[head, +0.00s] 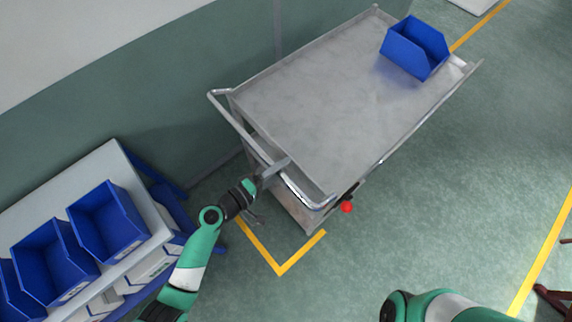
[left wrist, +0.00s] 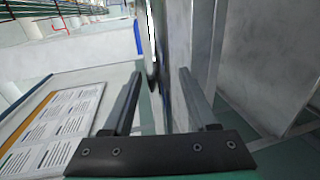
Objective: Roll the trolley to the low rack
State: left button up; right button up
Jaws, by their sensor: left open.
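The grey metal trolley (head: 330,100) stands at the upper middle of the head view, with a blue bin (head: 415,48) on its far right end. Its push handle (head: 226,107) is at the near left end. My left gripper (head: 272,190) is open at the lower part of this handle, fingers spread; I cannot tell whether they touch it. In the left wrist view the open left gripper (left wrist: 160,100) shows a narrow upright shape between its fingers, which I cannot identify surely. A low white-topped rack (head: 125,178) stands at the lower left. My right gripper is out of view.
Several blue bins (head: 106,222) sit on the low rack. A red knob (head: 347,207) is by the trolley's near corner. A yellow floor corner mark (head: 281,271) lies below the trolley. A green and white wall (head: 120,95) runs behind; open green floor (head: 470,190) lies right.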

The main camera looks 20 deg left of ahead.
pick_arm(q)
jog(key=shift+x, duration=1.1)
grip_shut()
dwell(0.6)
